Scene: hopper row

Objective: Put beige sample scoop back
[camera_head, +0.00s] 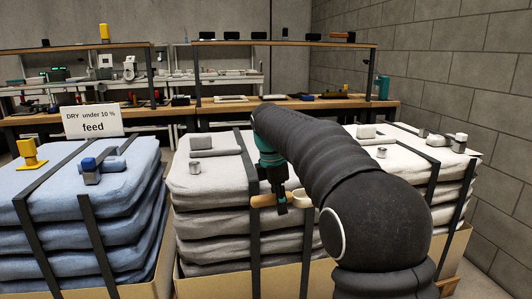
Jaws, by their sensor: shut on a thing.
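The beige sample scoop (300,199) is in front of the middle stack of grey sacks, at about the height of its top sack in the picture. Its tan handle reaches left and its pale cup is at the right end. My gripper (281,207) points down and is shut on the scoop's handle. My dark arm covers the right part of the grey stack and some of what lies behind. I cannot tell whether the scoop touches the sack.
Pale sacks (415,158) stand at right near a block wall. Small metal pieces (201,169) lie on the grey sack. Cluttered benches are behind.

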